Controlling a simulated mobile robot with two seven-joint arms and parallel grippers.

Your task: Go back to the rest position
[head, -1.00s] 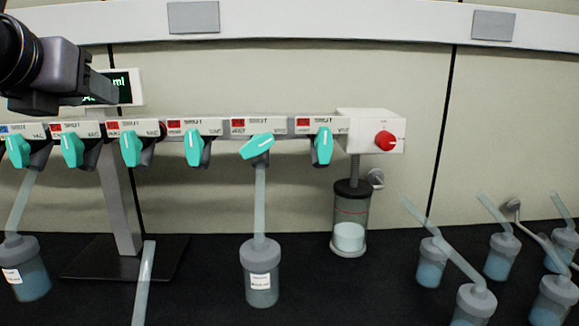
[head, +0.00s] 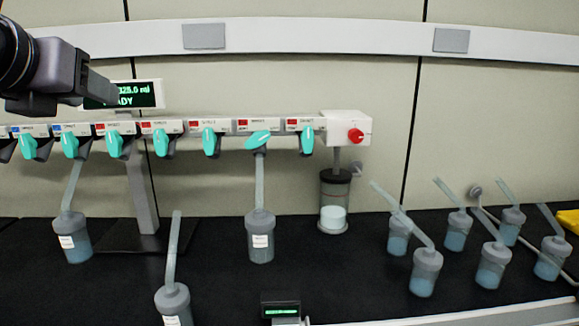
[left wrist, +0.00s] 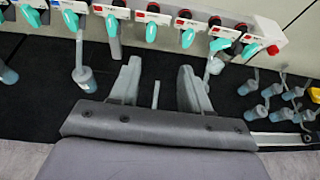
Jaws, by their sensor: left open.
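My left gripper (head: 98,88) is at the upper left of the head view, in front of the display, and holds nothing. In the left wrist view my left gripper (left wrist: 158,82) has its two fingers well apart, with black bench top between them. The freeze dryer manifold (head: 225,125) runs across the back with a row of teal valve handles. One handle (head: 258,140) is turned nearly sideways; the others hang down. A flask (head: 260,240) hangs below that valve, and another flask (head: 75,240) is at the left. My right gripper is not in view.
A loose flask (head: 174,302) stands at the front. Several flasks (head: 425,272) stand at the right. A clear container (head: 334,205) sits under the white box with the red knob (head: 356,135). A small display (head: 281,308) is at the front edge. The front middle of the black bench (head: 330,270) is clear.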

